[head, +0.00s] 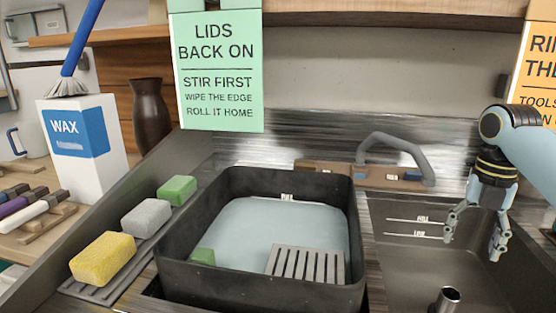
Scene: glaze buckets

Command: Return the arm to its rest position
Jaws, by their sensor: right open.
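My right gripper (472,240) hangs over the sink basin at the right, fingers pointing down. Its fingers are apart and nothing is between them. The arm comes in from the right edge. My left gripper is not in view.
A black tub (172,272) with pale blue liquid and a grey slatted rack (306,263) stands in the middle. A metal sink (400,262) with a tap (398,146) is right. Sponges (102,258) and a wax box (88,160) are left. A green sign (217,70) hangs behind.

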